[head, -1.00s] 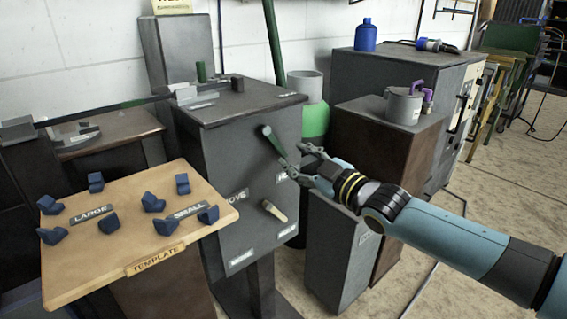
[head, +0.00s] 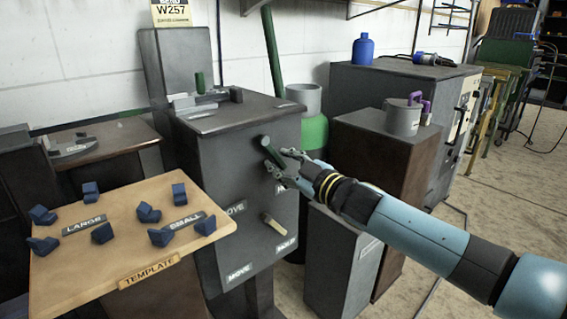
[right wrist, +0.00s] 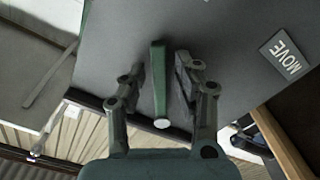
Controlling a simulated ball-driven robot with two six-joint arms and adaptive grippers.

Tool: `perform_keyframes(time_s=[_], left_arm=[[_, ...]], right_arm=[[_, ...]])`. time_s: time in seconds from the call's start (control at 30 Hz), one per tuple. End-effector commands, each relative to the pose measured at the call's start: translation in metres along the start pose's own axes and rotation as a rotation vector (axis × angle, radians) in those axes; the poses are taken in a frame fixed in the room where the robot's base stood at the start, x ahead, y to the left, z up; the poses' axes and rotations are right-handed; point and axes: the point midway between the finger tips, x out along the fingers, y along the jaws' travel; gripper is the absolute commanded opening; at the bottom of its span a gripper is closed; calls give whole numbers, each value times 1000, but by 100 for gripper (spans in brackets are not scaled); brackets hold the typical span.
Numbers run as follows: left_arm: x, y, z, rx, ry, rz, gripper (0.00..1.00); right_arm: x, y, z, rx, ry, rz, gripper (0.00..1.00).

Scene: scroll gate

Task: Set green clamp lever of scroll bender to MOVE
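The scroll bender is a grey cabinet (head: 222,165) with two levers on its front face. The green clamp lever (head: 268,146) is the upper one, tilted, its lower part partly hidden by my gripper. My right gripper (head: 283,168) is at this lever. In the right wrist view the green lever (right wrist: 158,85) stands between the two spread fingers, with a gap on the left and a smaller one on the right. A MOVE label (head: 236,208) is left of the levers and also shows in the right wrist view (right wrist: 285,56). My left gripper is not in view.
A beige lever (head: 272,222) sits below, with another MOVE label (head: 240,272) at lower left. The wooden template board (head: 75,267) with several blue blocks stands left. A grey box (head: 340,265) and brown cabinet (head: 385,150) stand close on the right.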

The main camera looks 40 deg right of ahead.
Motion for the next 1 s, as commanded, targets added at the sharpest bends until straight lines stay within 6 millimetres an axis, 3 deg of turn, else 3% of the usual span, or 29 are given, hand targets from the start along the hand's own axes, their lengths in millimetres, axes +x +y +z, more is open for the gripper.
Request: perform_keyframes(time_s=[0.03, 0.2, 0.7, 1.0], left_arm=[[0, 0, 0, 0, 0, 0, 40], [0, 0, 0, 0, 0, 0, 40], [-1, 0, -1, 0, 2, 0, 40], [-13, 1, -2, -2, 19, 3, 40]], right_arm=[[0, 0, 0, 0, 0, 0, 23], [0, 0, 0, 0, 0, 0, 1], [0, -1, 0, 9, 0, 0, 0], [0, -8, -3, 128, 0, 1, 0]])
